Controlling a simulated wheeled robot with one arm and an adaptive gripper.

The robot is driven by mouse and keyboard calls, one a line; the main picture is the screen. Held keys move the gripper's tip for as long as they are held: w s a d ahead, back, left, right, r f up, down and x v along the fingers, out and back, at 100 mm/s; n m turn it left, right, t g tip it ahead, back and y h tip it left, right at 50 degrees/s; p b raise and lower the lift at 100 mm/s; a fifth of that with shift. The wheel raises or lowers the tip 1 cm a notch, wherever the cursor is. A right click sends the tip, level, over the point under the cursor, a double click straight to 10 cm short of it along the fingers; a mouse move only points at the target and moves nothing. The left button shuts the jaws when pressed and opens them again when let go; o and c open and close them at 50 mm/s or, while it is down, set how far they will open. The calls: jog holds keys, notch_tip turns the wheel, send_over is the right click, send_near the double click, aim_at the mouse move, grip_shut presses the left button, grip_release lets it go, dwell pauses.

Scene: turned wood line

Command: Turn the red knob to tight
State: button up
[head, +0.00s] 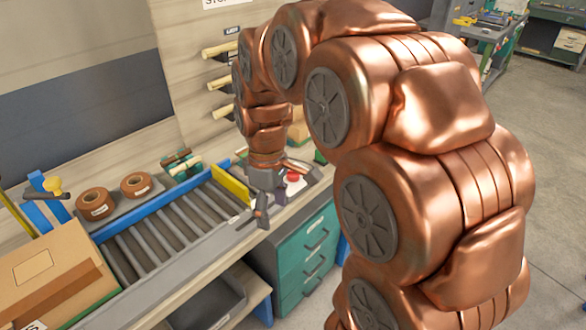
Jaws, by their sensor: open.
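A small red knob (293,177) sits at the right end of the roller bench, just right of my gripper in the head view. My gripper (260,212) is dark grey and hangs from the end of my copper-coloured arm, pointing down over the front edge of the bench. It is open and I see nothing between its fingers. In this view it appears beside the knob, not around it. I cannot tell the gap between them, nor read any mark on the knob.
A roller conveyor (150,235) with a yellow stop plate (231,185) lies left of my gripper. Two brown tape rolls (95,203) and a cardboard box (45,275) stand further left. A green drawer unit (306,260) is below. Wooden pegs stick out of the back panel.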

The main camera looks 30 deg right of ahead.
jog(key=w+d+n+p, duration=0.1)
jog(key=w+d+n, duration=0.3)
jog(key=w+d, duration=0.65)
jog(key=n+t, duration=0.1)
jog(key=n, duration=0.3)
send_over(293, 171)
notch_tip(293, 171, down, 4)
jog(key=shift+w+r+p, duration=0.1)
jog(key=shift+p, duration=0.35)
jog(key=shift+w+d+f, duration=0.1)
jog(key=shift+d+f, duration=0.1)
jog(key=shift+f, duration=0.2)
jog(key=shift+f+p, duration=1.3)
jog(key=shift+f, duration=2.35)
jog(key=c, duration=1.1)
